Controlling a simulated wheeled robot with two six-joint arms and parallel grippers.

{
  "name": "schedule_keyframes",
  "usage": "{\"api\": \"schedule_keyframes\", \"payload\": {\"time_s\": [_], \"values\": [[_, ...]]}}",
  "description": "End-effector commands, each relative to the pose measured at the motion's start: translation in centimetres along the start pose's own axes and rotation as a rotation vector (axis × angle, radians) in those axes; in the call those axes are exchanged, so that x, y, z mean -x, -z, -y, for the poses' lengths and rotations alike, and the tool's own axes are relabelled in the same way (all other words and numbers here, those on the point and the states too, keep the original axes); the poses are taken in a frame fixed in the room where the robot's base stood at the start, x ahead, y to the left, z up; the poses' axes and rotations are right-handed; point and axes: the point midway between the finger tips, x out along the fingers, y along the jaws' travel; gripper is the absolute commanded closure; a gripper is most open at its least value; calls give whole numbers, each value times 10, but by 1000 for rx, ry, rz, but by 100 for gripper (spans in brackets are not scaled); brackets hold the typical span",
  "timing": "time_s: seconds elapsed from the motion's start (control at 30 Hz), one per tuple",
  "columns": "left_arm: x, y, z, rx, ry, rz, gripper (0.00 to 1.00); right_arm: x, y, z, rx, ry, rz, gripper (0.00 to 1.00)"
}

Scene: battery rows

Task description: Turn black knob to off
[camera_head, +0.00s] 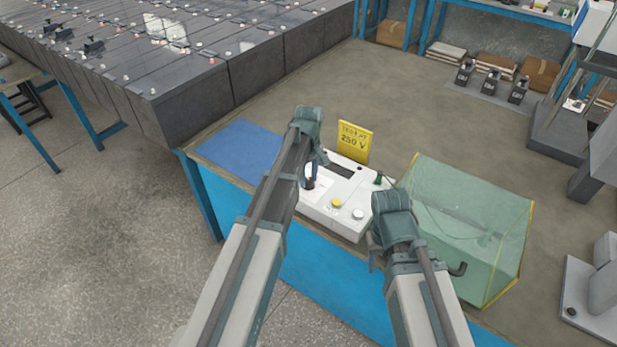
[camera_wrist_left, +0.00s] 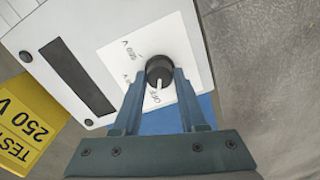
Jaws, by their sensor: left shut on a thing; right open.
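The black knob (camera_wrist_left: 159,69) sits on a white label plate on the white tester box (camera_head: 340,222). In the left wrist view its white pointer line faces the "OFF" print (camera_wrist_left: 157,97). Other printed marks around it appear to be voltages. My left gripper (camera_head: 314,168) reaches down to the box from above. In the left wrist view its fingers (camera_wrist_left: 161,82) lie on both sides of the knob, shut on it. My right gripper (camera_head: 375,253) is open and empty beside the box's front right; its fingers are partly hidden by its own wrist.
A yellow 250 V sign (camera_head: 355,143) stands behind the box. A green see-through case (camera_head: 470,220) stands to the right. A blue mat (camera_head: 238,148) lies left; battery rows stand behind it.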

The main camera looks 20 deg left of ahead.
Motion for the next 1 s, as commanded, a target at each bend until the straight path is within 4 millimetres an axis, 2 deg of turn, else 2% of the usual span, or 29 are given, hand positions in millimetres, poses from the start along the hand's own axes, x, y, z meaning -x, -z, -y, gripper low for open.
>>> {"api": "schedule_keyframes", "payload": {"time_s": [0.17,0.2,0.37,0.77,1.0], "values": [[0,0,0,2,0,0,100,0,0,0,0,0,0,50],[0,0,0,2,0,0,57,0,0,0,0,0,0,50],[0,0,0,1,0,0,28,0,0,0,0,0,0,50],[3,0,0,0,0,0,28,3,0,0,0,0,0,50],[21,0,0,0,0,0,28,21,-1,-2,0,0,0,50]]}}
